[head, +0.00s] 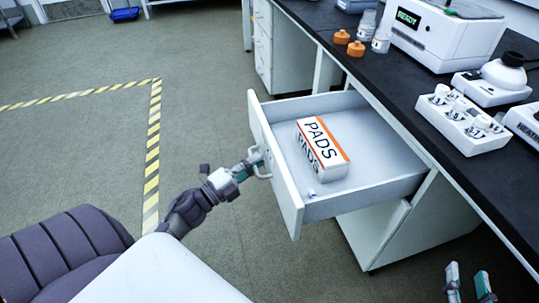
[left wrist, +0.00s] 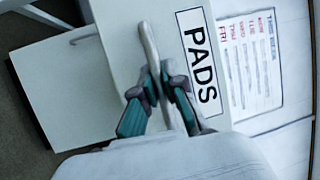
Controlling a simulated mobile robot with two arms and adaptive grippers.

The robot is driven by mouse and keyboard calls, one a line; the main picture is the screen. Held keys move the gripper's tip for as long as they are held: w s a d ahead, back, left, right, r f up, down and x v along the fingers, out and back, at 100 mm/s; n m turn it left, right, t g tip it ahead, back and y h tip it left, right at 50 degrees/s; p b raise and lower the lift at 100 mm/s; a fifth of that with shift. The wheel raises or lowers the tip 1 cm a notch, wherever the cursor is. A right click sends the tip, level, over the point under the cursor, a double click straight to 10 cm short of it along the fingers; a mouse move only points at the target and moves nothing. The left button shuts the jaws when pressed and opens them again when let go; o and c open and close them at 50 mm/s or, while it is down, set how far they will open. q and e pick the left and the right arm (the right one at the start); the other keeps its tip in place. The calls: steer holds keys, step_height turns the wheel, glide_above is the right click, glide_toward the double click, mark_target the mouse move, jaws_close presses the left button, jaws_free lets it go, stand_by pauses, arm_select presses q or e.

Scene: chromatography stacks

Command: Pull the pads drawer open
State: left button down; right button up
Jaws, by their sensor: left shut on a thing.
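The white pads drawer (head: 380,186) stands pulled well out from under the black bench. A white and orange box marked PADS (head: 322,146) lies inside, with a small white item near the drawer's front corner. My left gripper (head: 258,160) is shut on the drawer's handle (left wrist: 150,45), at the outer face of the drawer front. In the left wrist view, the fingers of my left gripper (left wrist: 160,80) close around the handle beside the PADS label (left wrist: 198,58). My right gripper (head: 469,284) shows at the lower right with its two fingers apart, away from the drawer.
The black bench top (head: 400,85) carries a white machine reading READY (head: 445,35), a white rack (head: 462,122) and orange caps (head: 342,37). A printed sheet (left wrist: 250,60) shows beside the label in the left wrist view. The floor left of the drawer is clear, with striped tape (head: 153,150).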

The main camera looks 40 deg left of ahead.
arm_select(q)
steer(key=shift+s+a, duration=0.35)
steer(key=shift+s, duration=0.05)
steer(key=c, duration=1.2)
jaws_free()
steer(key=v, duration=1.2)
